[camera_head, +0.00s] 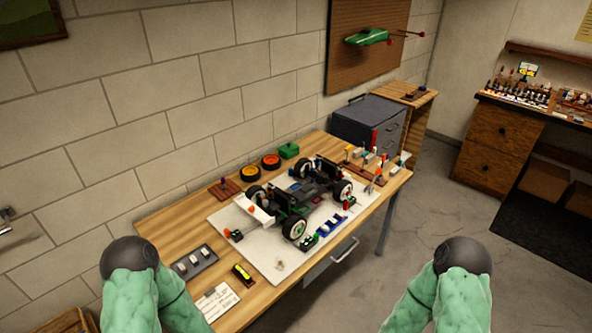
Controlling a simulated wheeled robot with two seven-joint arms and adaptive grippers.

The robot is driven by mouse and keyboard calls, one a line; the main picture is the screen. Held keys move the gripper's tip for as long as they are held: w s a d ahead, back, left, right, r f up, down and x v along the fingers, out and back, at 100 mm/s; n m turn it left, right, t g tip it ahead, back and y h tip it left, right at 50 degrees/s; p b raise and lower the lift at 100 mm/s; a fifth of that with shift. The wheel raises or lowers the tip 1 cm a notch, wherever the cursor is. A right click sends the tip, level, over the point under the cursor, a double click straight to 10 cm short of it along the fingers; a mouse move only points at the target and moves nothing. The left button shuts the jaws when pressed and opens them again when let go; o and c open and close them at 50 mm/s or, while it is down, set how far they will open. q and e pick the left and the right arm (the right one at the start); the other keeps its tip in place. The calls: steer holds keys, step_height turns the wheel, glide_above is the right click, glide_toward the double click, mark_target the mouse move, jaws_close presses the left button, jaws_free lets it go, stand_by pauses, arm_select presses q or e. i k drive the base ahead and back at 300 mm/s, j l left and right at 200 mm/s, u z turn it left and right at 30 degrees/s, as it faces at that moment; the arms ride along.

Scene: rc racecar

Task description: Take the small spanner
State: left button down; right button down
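I cannot make out the small spanner for certain. A small grey metallic item (370,188) lies at the right edge of the white mat (268,262), too small to identify. A wooden tool rack (352,168) with several upright coloured-handled tools stands at the back right of the workbench (160,226). The RC car (305,196) sits on the mat. My two green arms with dark round joints rise at the bottom left and bottom right. No gripper fingers show on either arm.
A grey drawer cabinet (368,122) stands at the bench's far end. Open floor lies to the right.

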mark_target(383, 159)
steer(key=i+l+z, duration=0.25)
steer(key=i+l, duration=0.15)
steer(key=i+l+z, duration=0.25)
steer(key=i, duration=0.35)
steer(key=i+l+z, duration=0.1)
steer(key=i+l, duration=0.15)
steer(key=i, duration=0.2)
steer(key=i+l, duration=0.25)
steer(key=i, duration=0.25)
steer(key=z, duration=0.05)
